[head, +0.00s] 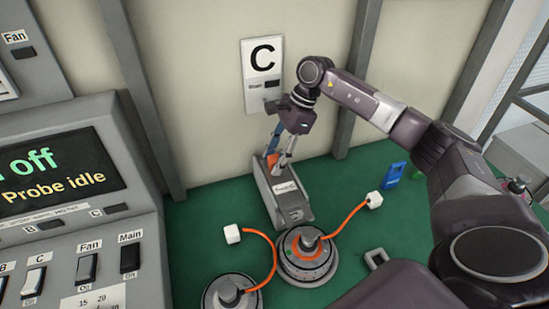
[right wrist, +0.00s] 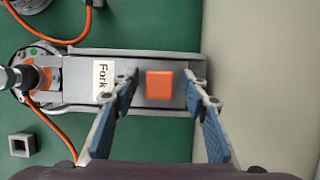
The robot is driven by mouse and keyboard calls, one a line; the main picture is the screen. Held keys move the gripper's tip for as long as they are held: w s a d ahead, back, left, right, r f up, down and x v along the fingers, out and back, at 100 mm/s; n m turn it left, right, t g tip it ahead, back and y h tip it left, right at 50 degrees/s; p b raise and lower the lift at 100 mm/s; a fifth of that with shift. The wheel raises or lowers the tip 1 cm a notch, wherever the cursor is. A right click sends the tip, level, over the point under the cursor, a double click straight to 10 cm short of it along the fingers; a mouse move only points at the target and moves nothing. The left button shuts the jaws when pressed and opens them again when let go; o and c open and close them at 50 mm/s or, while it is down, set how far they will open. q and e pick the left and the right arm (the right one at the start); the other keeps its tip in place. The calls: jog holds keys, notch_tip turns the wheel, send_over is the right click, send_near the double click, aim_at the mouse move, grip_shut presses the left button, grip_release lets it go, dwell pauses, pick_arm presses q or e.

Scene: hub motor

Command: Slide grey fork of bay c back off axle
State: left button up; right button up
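The grey fork (head: 290,198) of bay C lies on the green bench below the C sign (head: 263,57). It carries a label reading "Fork" and an orange block (right wrist: 160,85) on top. In the right wrist view its left end reaches the axle of a hub motor (right wrist: 38,75). That round grey hub motor with an orange ring also shows in the head view (head: 305,262). My right gripper (right wrist: 159,82) is over the fork with its fingers apart on either side of the orange block, with visible gaps. My left gripper is not in view.
A second hub motor (head: 231,292) stands at front left. Orange cables end in white plugs (head: 374,199) (head: 233,234). A grey square ring (head: 375,259) and a blue piece (head: 393,175) lie right. The wall is close behind the fork; a switch console (head: 90,245) stands left.

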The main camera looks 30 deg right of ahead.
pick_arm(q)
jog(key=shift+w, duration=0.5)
pick_arm(e)
jog(key=v, duration=1.2)
jog(key=shift+f, duration=0.1)
